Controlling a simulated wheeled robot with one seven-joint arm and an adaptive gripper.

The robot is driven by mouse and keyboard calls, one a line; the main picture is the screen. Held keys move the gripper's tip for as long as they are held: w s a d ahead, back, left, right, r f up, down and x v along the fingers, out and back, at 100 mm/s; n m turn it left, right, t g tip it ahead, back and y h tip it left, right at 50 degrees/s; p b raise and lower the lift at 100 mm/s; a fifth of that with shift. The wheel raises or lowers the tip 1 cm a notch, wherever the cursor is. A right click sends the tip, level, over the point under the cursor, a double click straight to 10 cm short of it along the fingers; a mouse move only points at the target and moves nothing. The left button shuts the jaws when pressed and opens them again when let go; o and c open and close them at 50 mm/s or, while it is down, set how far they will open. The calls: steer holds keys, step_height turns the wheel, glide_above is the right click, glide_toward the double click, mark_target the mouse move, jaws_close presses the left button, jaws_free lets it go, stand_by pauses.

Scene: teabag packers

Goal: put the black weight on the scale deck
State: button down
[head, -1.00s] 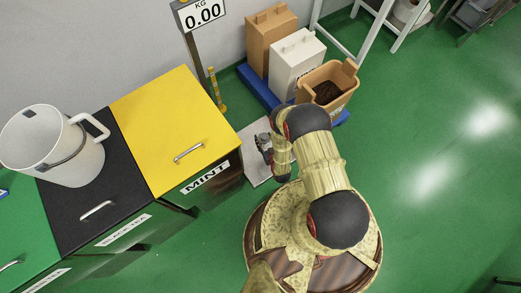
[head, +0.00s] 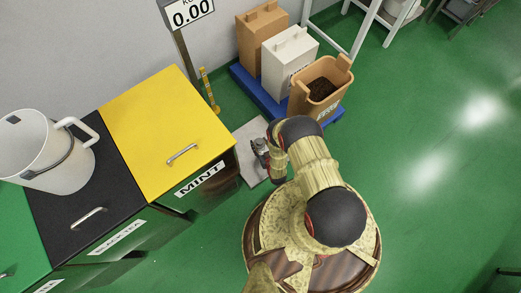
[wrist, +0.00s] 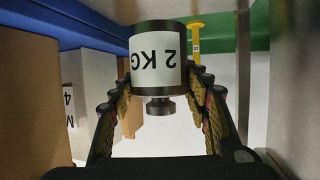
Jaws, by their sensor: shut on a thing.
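The black weight (wrist: 158,62) shows in the wrist view as a dark cylinder with a white "2 KG" label, upside down in the picture, and a knob at its lower end. My gripper (wrist: 160,100) is shut on it, one finger on each side. In the head view my gripper (head: 261,148) is over the scale deck (head: 249,129), a pale grey plate on the floor. My arm hides part of the deck. I cannot tell whether the weight touches the deck. The scale display (head: 192,13) reads 0.00 KG.
The yellow mint cabinet (head: 165,130) stands just left of the deck. A blue pallet (head: 256,91) with cartons and a tan bin (head: 325,85) lies behind it. A short yellow post (head: 209,90) stands near the wall.

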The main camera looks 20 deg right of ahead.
steer(key=shift+w+d+f+b, duration=0.2)
steer(key=shift+w+f+b, duration=0.85)
steer(key=shift+w+f, duration=0.5)
steer(key=shift+w+d+f+b, duration=0.15)
steer(key=shift+w+f+b, duration=1)
steer(key=shift+f, duration=0.55)
steer(key=shift+w+d+f+b, duration=0.2)
steer(key=shift+w+f+b, duration=0.7)
steer(key=shift+w+f, duration=0.75)
steer(key=shift+s+f, duration=0.1)
steer(key=c, duration=1)
jaws_free()
steer(key=shift+s+f, duration=0.2)
steer(key=shift+s, duration=0.1)
steer(key=shift+o, duration=0.5)
